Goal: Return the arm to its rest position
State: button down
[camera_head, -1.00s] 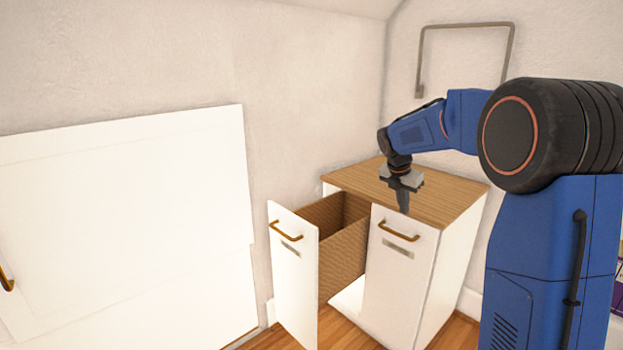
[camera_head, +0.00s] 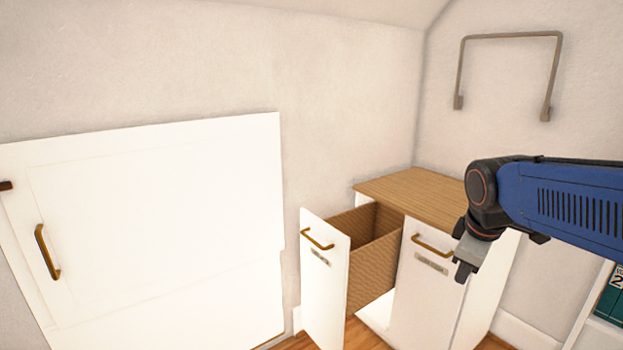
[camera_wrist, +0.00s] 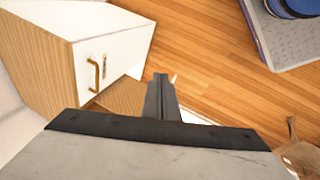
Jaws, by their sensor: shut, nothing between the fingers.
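My gripper (camera_head: 464,271) points down in front of the right part of a white cabinet with a wooden top (camera_head: 415,191). It is shut and holds nothing. In the wrist view my gripper (camera_wrist: 161,82) shows its fingers together above the wood floor. My blue arm comes in from the right edge of the head view. The cabinet's left drawer (camera_head: 324,278) is pulled out, with a woven brown inside. The right front (camera_head: 425,300) of the cabinet is closed. The gripper overlaps it in the picture; I cannot tell the gap.
A white panel door (camera_head: 150,220) with a brown handle is at the left. A grey metal bracket (camera_head: 510,36) is on the right wall. A shelf with a green item (camera_head: 612,298) stands at the right edge. The wood floor (camera_wrist: 205,55) shows open room in the wrist view.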

jog(key=s+a+f+m, duration=0.1)
jog(key=s+f+m, duration=0.2)
jog(key=s, duration=0.5)
jog(key=s+a+f+m+y, duration=0.1)
jog(key=s+a+f+m, duration=0.1)
jog(key=s+m, duration=0.4)
jog(key=shift+s+a+f+t, duration=0.25)
jog(key=shift+s+f+t, duration=0.15)
jog(key=shift+s+f, duration=0.55)
jog(key=shift+r, duration=0.1)
